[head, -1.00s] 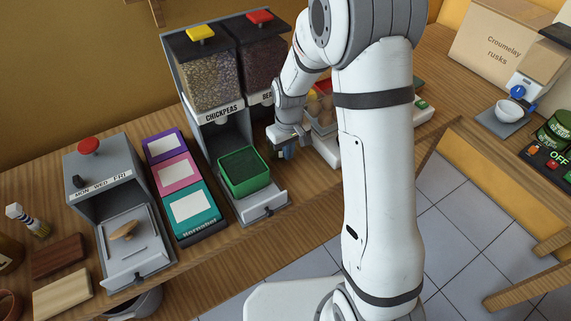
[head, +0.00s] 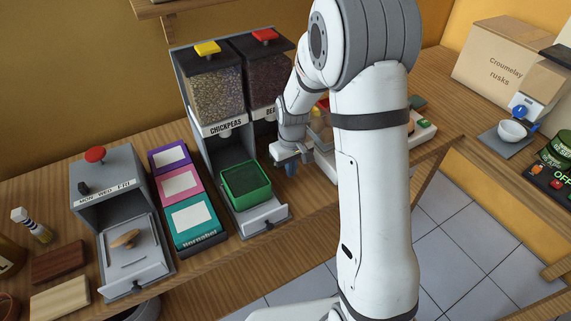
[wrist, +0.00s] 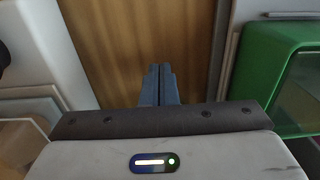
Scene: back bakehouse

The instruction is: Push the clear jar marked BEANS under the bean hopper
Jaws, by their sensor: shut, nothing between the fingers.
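I cannot make out a jar marked BEANS; the space below and right of this hopper is largely behind my arm. My gripper (head: 291,168) points down in front of the bean hopper's side, just right of a green bin (head: 246,203). In the wrist view my gripper's fingertips (wrist: 160,72) are together and empty over bare wood. The green bin (wrist: 243,85) is to their right there, apart from them.
Coloured boxes (head: 181,184) and a grey MON WED FRI box (head: 108,180) stand further left. The counter's front edge is close.

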